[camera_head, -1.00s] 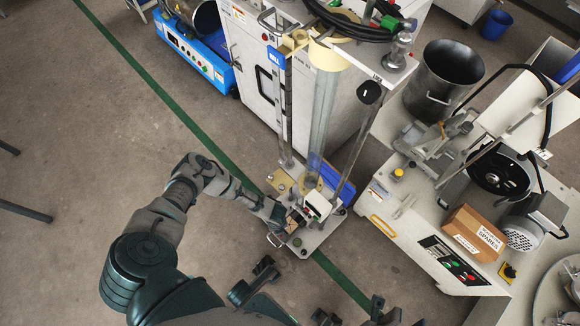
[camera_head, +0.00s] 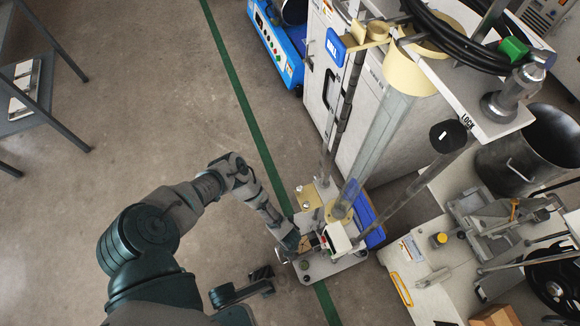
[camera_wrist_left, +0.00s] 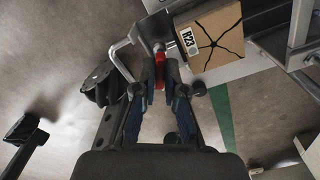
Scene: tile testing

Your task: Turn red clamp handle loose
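The red clamp handle (camera_wrist_left: 160,68) shows as a narrow red piece in the left wrist view, beside a bent metal bar (camera_wrist_left: 124,62). My left gripper (camera_wrist_left: 161,74) has one finger on each side of it, close against it, and appears shut on it. In the head view my left gripper (camera_head: 291,240) is at the front-left of the rig's base plate (camera_head: 322,270); the handle is hidden there. A tan block with a dark crack pattern (camera_wrist_left: 212,38) and an R23 label lies just beyond the fingertips. My right gripper is not in view.
A clear tube (camera_head: 378,140) and upright rods stand behind my gripper on the rig. A blue panel (camera_head: 367,215) and a white machine with a yellow handle (camera_head: 400,288) are to the right. Open floor with a green line (camera_head: 235,95) lies to the left.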

